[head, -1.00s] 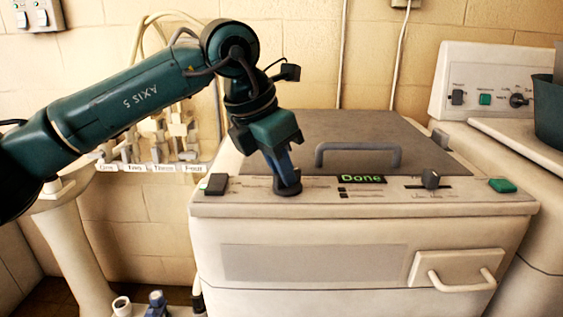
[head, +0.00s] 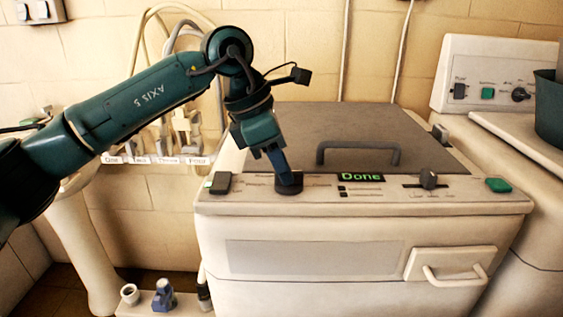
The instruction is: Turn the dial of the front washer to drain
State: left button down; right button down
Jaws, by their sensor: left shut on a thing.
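The front washer (head: 300,228) is a cream box with a grey lid and a control panel along its front top edge. Its dark round dial (head: 289,186) sits on the left part of the panel. My left gripper (head: 285,176) points down onto the dial and is shut on it. The fingers and wrist cover part of the dial, so its pointer cannot be read. A display (head: 360,177) on the panel reads "Done" in green. My right gripper is not in view.
The panel also has a dark switch (head: 220,182), a slider knob (head: 428,178) and a green button (head: 498,185). The lid handle (head: 358,151) stands up behind. A second washer (head: 495,90) is at right. Labelled plugs (head: 185,130) hang on the wall.

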pick_arm(q)
jog(key=c, duration=1.4)
grip_release()
jog(key=shift+c, duration=0.2)
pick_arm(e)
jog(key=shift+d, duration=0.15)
pick_arm(q)
jog(key=w+v, duration=0.1)
jog(key=v, duration=1.2)
jog(key=shift+s+p, duration=0.4)
jog(key=shift+s, duration=0.05)
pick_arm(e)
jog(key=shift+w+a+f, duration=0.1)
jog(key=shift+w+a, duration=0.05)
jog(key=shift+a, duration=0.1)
pick_arm(q)
jog(key=shift+r, duration=0.15)
